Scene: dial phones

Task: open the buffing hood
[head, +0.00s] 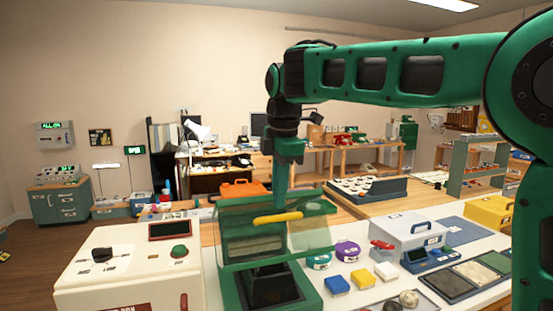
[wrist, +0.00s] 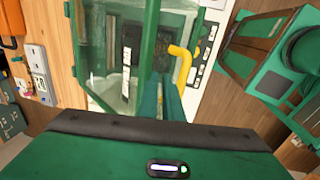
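The buffing hood (head: 232,232) is a clear-paned box with a green frame on the white worktop. A yellow bar handle (head: 277,217) runs across its front; it also shows in the wrist view (wrist: 184,68). The hood's clear cover looks lowered over a dark block (head: 270,285) on a green base. My gripper (head: 283,202) points down at the hood, with its fingertips close above or behind the handle. In the wrist view the fingers (wrist: 161,98) lie beside the handle's lower end; whether they touch it is unclear. Their gap is hard to make out.
A cream control box (head: 130,270) with a green knob stands left of the hood. To the right are purple and green round tins (head: 347,250), blue and yellow blocks (head: 362,279), and a grey case (head: 408,232). An orange case (head: 243,189) sits behind.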

